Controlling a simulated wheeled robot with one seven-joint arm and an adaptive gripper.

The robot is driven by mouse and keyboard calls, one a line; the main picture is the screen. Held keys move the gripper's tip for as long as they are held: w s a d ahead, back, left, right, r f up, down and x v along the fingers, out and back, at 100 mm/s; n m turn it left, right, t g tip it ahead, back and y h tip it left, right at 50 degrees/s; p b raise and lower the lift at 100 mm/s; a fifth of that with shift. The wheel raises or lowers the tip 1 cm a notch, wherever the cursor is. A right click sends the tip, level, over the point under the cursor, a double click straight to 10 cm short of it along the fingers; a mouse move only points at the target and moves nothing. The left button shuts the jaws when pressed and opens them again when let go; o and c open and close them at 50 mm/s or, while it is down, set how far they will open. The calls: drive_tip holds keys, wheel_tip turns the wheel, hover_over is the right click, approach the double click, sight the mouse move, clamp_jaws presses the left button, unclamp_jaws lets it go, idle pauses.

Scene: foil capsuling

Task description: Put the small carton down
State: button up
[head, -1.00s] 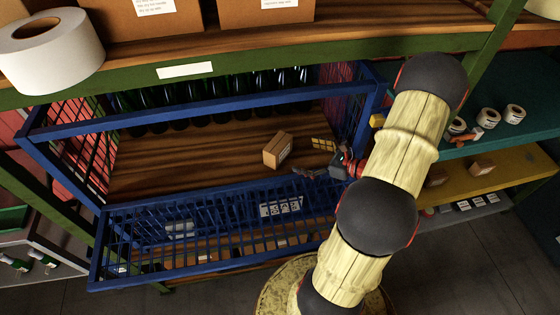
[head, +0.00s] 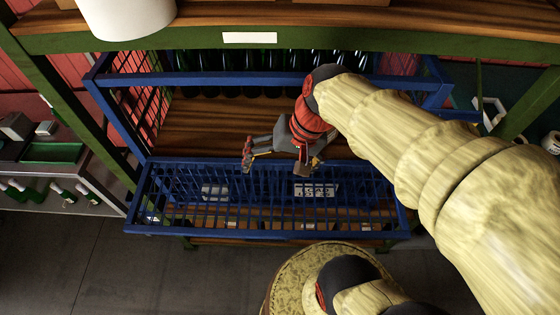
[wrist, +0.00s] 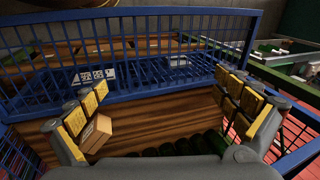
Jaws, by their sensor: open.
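The small carton (wrist: 98,133) is a brown box beside the inner side of the left finger in the wrist view. In the head view the carton (head: 303,169) shows at the right finger's tip, partly covered. I cannot tell whether it touches that finger or rests on the wooden floor. My gripper (head: 277,163) is spread wide over the front of the blue cage (head: 265,232), and nothing is held between its fingers. In the wrist view my gripper (wrist: 168,103) has yellow pads facing each other across the wooden floor (wrist: 170,107).
Dark bottles (head: 240,87) stand in a row at the back. A green shelf beam (head: 330,37) runs above. The wooden floor left of my gripper is clear.

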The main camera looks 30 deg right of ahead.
drive_tip(key=s+r+n+t+h, duration=0.2)
drive_tip(key=s+r+n, duration=0.1)
drive_tip(key=r+n, duration=0.3)
drive_tip(key=shift+a+t+h, duration=0.3)
drive_tip(key=shift+a+t, duration=0.05)
drive_tip(key=shift+t, duration=0.05)
